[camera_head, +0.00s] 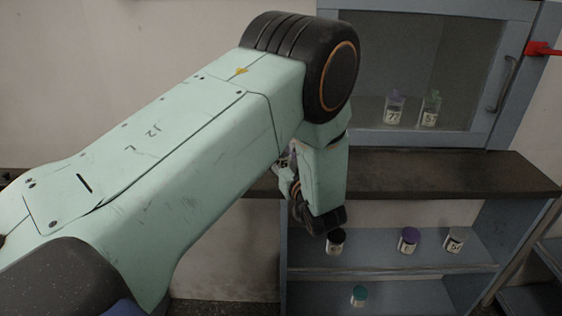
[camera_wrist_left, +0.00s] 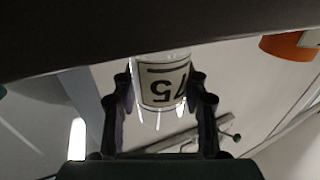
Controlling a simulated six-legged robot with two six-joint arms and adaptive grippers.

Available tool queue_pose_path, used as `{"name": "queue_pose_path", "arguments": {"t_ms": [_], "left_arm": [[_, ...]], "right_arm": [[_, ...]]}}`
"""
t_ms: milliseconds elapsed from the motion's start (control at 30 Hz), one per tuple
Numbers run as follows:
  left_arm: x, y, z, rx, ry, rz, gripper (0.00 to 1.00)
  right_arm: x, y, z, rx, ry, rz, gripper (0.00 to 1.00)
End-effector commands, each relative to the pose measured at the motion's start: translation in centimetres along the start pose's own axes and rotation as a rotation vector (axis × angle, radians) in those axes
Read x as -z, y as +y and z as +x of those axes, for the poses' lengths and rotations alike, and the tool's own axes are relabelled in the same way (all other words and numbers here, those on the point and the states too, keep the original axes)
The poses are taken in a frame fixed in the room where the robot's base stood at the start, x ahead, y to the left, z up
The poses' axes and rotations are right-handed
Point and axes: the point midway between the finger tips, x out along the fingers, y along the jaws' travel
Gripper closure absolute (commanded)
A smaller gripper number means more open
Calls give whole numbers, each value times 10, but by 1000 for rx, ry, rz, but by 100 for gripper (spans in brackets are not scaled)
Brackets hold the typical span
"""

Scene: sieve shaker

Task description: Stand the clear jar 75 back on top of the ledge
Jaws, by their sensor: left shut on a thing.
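The clear jar 75 (camera_wrist_left: 162,88) is between the two fingers of my left gripper (camera_wrist_left: 160,100), which is shut on it. Its white label reads upside down in the left wrist view. In the head view my forearm and wrist hide most of the jar and the fingers, at the left end of the dark ledge (camera_head: 450,175). A dark surface crosses the top of the wrist view right by the jar's end; I cannot tell whether they touch. My right gripper is not in view.
Two clear jars (camera_head: 394,108) (camera_head: 430,108) stand in the grey cabinet behind the ledge. Below the ledge, shelves hold a black-lidded jar (camera_head: 335,242), a purple-lidded jar (camera_head: 408,240), another jar (camera_head: 454,240) and a teal-lidded jar (camera_head: 359,296). The visible ledge top is bare.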

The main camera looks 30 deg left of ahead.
Motion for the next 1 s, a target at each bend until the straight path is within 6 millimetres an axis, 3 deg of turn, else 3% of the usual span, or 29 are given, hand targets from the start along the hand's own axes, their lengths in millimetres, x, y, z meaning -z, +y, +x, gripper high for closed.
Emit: {"name": "queue_pose_path", "arguments": {"t_ms": [100, 467, 500, 733, 1000], "left_arm": [[-14, 0, 0, 0, 0, 0, 92], [-17, 0, 0, 0, 1, 0, 92], [-16, 0, 0, 0, 0, 0, 54], [-16, 0, 0, 0, 0, 0, 34], [-16, 0, 0, 0, 0, 0, 34]], "right_arm": [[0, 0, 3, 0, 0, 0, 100], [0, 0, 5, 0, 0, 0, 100], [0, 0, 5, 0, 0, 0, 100], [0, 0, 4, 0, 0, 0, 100], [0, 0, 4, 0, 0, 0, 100]]}}
